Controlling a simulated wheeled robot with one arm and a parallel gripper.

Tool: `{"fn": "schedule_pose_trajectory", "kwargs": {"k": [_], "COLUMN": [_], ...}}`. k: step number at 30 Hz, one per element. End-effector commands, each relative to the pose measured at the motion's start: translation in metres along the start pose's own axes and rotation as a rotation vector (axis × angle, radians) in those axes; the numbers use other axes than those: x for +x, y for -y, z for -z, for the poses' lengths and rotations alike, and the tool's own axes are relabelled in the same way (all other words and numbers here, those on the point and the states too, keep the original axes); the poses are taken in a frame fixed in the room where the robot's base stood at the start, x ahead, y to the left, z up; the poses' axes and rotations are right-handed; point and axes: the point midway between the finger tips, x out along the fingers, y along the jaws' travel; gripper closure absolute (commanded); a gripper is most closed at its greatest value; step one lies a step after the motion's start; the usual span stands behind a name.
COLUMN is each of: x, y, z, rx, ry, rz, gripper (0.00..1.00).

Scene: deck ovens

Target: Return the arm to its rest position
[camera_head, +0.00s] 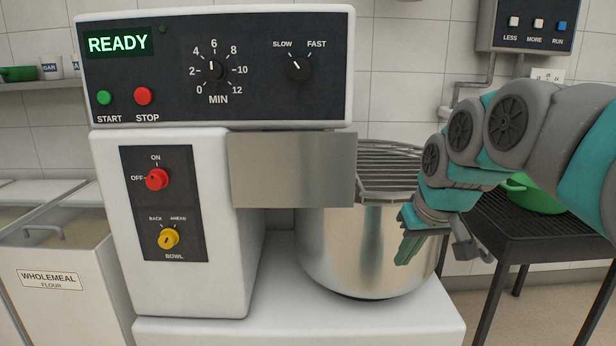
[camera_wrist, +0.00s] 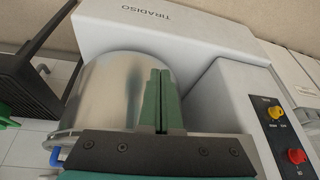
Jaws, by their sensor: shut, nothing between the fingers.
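My gripper (camera_head: 408,248) is at the right of the head view, in front of the right side of the steel mixer bowl (camera_head: 345,245). My teal and grey arm (camera_head: 500,125) reaches in from the right edge. In the wrist view the two green fingers (camera_wrist: 161,100) are together with nothing between them, and the bowl (camera_wrist: 105,95) shows beside them. I cannot tell whether the fingers touch the bowl.
The white mixer (camera_head: 185,230) fills the middle, its display reading READY. A dark slatted table (camera_head: 540,235) with a green bowl (camera_head: 535,196) stands at the right behind my arm. A wholemeal flour bin (camera_head: 60,285) is at the left. A control box (camera_head: 530,25) hangs at the upper right.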

Motion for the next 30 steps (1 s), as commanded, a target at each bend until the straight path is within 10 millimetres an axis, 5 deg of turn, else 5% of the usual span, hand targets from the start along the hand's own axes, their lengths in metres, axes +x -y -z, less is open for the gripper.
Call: {"fn": "schedule_pose_trajectory", "kwargs": {"k": [6, 15, 21, 30], "x": [0.030, 0.053, 0.056, 0.057], "y": [0.041, 0.061, 0.064, 0.064], "z": [-0.121, -0.282, -0.331, -0.335], "rx": [0.012, 0.112, 0.159, 0.164], "ry": [0.215, 0.481, 0.559, 0.567], "rz": [-0.011, -0.055, -0.071, -0.072], "gripper": [1.00, 1.00, 1.00, 1.00]}}
